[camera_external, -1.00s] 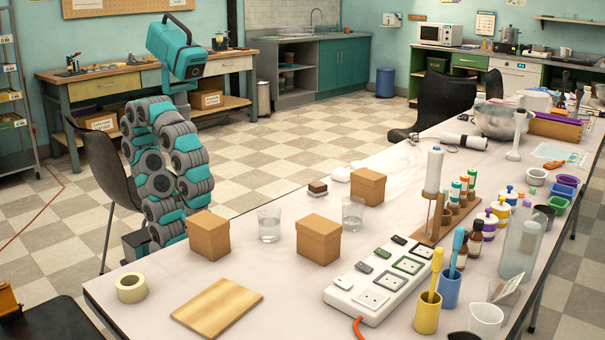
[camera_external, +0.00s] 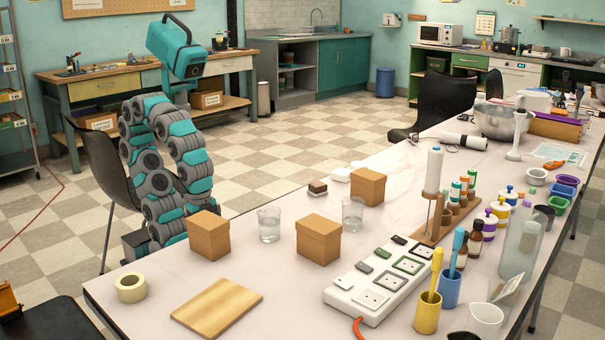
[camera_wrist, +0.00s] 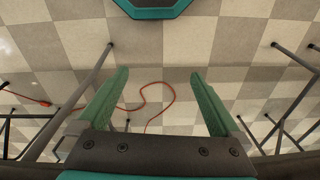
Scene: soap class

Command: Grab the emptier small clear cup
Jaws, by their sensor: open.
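Two small clear cups stand upright on the long table (camera_external: 160,262). The left cup (camera_external: 269,226) is between two cardboard boxes and seems to hold some clear liquid. The right cup (camera_external: 353,215) stands by the far box; its liquid level is hard to read, so I cannot tell surely which is emptier. My gripper (camera_wrist: 160,74) is open and empty in the wrist view, with floor tiles between its fingers. In the external view my arm is folded beyond the table's far left edge, and its gripper end is hidden behind the near-left box.
Cardboard boxes stand left (camera_external: 208,236), middle (camera_external: 318,240) and far right (camera_external: 368,187) around the cups. A wooden board (camera_external: 217,306), tape roll (camera_external: 130,287) and power strip (camera_external: 380,283) lie nearer. A red cord (camera_wrist: 150,108) and thin metal legs show below in the wrist view.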

